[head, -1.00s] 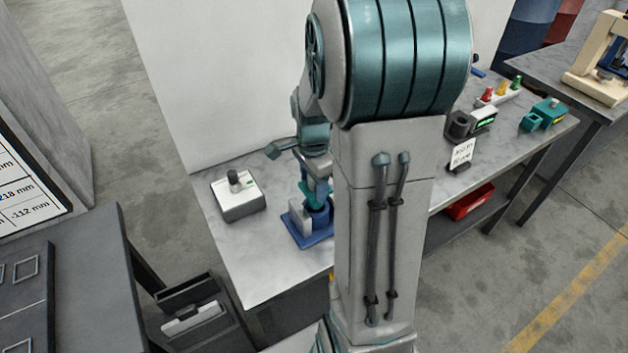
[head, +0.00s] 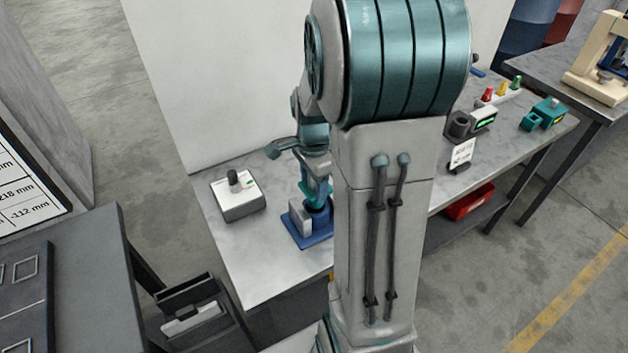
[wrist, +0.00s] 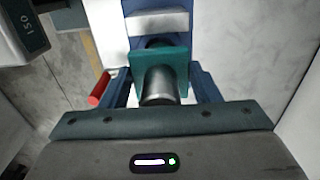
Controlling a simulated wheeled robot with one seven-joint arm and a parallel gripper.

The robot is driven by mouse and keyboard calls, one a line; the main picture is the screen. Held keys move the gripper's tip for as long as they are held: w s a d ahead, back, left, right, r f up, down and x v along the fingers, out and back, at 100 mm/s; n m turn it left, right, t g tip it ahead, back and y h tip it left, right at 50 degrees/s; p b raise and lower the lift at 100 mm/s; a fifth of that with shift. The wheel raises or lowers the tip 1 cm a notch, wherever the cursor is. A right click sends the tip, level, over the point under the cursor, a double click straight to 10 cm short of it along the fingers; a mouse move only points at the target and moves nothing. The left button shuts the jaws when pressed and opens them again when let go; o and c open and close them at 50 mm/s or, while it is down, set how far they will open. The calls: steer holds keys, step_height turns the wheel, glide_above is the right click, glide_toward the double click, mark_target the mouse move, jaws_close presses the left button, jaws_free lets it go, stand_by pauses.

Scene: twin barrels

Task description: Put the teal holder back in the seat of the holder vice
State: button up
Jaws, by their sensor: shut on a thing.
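The teal holder (wrist: 146,64) shows in the middle of the wrist view as a teal block with a grey metal cylinder pointing toward the camera. My gripper (wrist: 160,84) is shut on the holder; its fingertips are largely hidden. The blue holder vice (wrist: 142,5) with a pale grey block (wrist: 157,22) lies directly beyond the holder. In the head view, the vice (head: 309,239) stands on the workbench, with my gripper (head: 317,190) right over it. How far the holder sits in the seat cannot be told; the contact is hidden.
A grey box with a black knob (head: 238,194) stands left of the vice on the workbench (head: 262,275). My arm hides the bench's middle. A sign, coloured lamps and a teal device (head: 545,114) stand farther right. A red cylinder (wrist: 98,90) is close left of the holder.

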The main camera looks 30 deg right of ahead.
mark_target(313, 199)
steer(key=shift+f+b, duration=2.4)
steer(key=shift+f, duration=0.65)
steer(key=o, duration=1.2)
steer(key=shift+o, duration=0.2)
step_height(313, 199, up, 14)
steer(key=shift+f, duration=0.1)
